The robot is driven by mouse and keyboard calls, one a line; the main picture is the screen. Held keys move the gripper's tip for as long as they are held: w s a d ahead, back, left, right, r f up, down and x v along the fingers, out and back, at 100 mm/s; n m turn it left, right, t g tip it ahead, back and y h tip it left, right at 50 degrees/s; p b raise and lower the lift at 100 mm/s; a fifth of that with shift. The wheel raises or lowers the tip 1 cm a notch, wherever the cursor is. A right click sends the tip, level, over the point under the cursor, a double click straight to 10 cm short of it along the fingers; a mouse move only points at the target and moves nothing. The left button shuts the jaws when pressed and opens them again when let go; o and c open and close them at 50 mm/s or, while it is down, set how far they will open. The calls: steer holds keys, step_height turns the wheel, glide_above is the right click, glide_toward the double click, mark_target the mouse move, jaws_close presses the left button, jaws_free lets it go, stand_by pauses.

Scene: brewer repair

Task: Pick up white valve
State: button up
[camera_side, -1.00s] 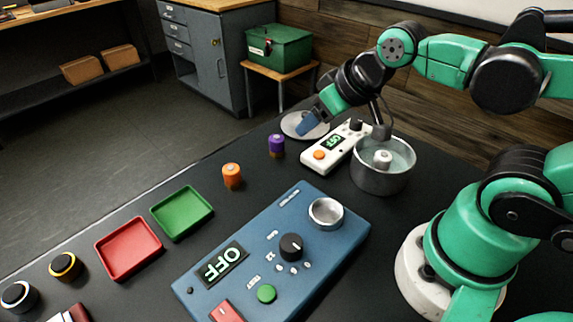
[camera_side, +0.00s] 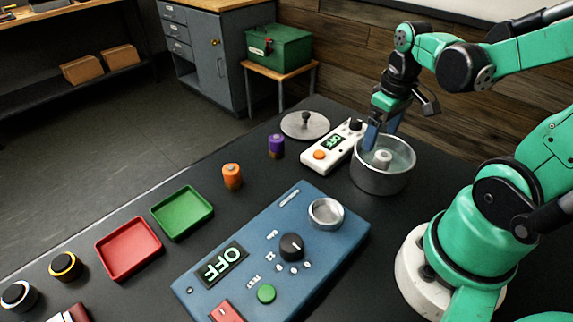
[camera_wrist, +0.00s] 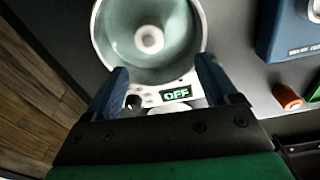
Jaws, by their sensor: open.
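The white valve (camera_side: 382,157) stands inside the round metal pot (camera_side: 381,184), near its middle. In the wrist view the valve (camera_wrist: 149,39) shows as a pale ring within the pot (camera_wrist: 101,42), beyond my fingertips. My gripper (camera_side: 382,140) is over the pot's back-left rim with its blue fingers pointing down. It is open and empty, and the wrist view shows a wide gap between the fingertips (camera_wrist: 160,78). The gripper is apart from the valve.
A white device (camera_side: 332,147) reading OFF stands left of the pot. The round lid (camera_side: 305,124) lies behind it. A blue tester box (camera_side: 272,255) is in front. Purple (camera_side: 276,146) and orange (camera_side: 232,176) cylinders and green (camera_side: 182,213) and red (camera_side: 128,248) trays are to the left.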

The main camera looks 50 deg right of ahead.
mark_target(384, 155)
steer(key=shift+s+d+f+g, duration=0.3)
steer(key=shift+s+d+f, duration=0.1)
steer(key=shift+s+d, duration=0.15)
steer(key=shift+a+f, duration=0.1)
steer(key=shift+f, duration=2.55)
jaws_close()
